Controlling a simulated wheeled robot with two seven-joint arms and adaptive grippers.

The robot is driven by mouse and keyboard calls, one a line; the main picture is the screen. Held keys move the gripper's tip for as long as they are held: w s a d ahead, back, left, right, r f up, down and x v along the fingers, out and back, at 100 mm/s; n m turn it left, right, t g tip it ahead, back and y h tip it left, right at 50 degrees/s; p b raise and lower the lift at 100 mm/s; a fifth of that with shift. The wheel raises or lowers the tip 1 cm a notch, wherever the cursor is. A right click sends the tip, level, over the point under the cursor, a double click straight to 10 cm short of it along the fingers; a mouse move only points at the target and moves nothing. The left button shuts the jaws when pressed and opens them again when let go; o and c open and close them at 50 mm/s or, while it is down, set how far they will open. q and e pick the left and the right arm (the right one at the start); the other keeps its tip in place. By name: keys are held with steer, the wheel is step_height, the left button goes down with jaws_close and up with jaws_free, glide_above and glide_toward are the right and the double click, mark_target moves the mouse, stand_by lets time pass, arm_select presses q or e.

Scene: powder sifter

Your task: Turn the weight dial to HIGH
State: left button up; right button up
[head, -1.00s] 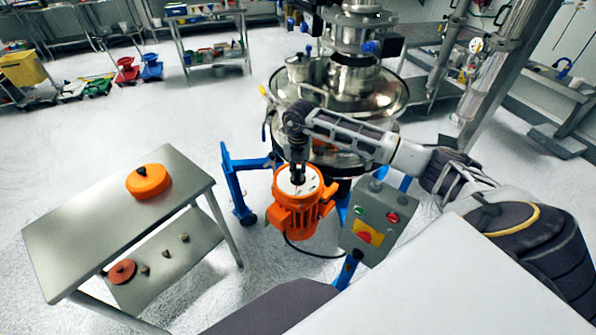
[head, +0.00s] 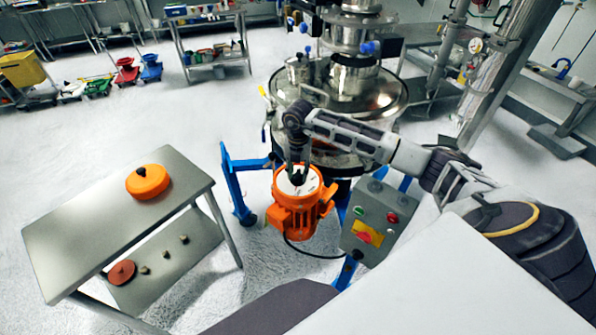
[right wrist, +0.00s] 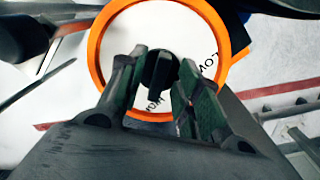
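The weight dial is a white disc with an orange rim (right wrist: 97,60) and a black knob (right wrist: 160,75) at its centre. It sits on top of the orange motor (head: 297,215) in the head view. The letters LOW show on the right of the disc; letters at its lower edge, probably HIGH, are partly hidden by my fingers. My right gripper (right wrist: 162,68) is open, with one finger on each side of the knob. A gap shows between the fingers and the knob's ridge. Whether a fingertip touches the knob I cannot tell. My left gripper is not in view.
A grey control box (head: 376,222) with buttons stands right of the motor. Blue legs (head: 238,188) and the steel sifter vessel (head: 372,100) are behind it. A metal table (head: 95,215) with an orange lid (head: 148,181) stands at left. Floor between is clear.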

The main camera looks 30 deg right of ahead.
mark_target(298, 173)
step_height(298, 173, up, 12)
stand_by(0.8)
stand_by(0.7)
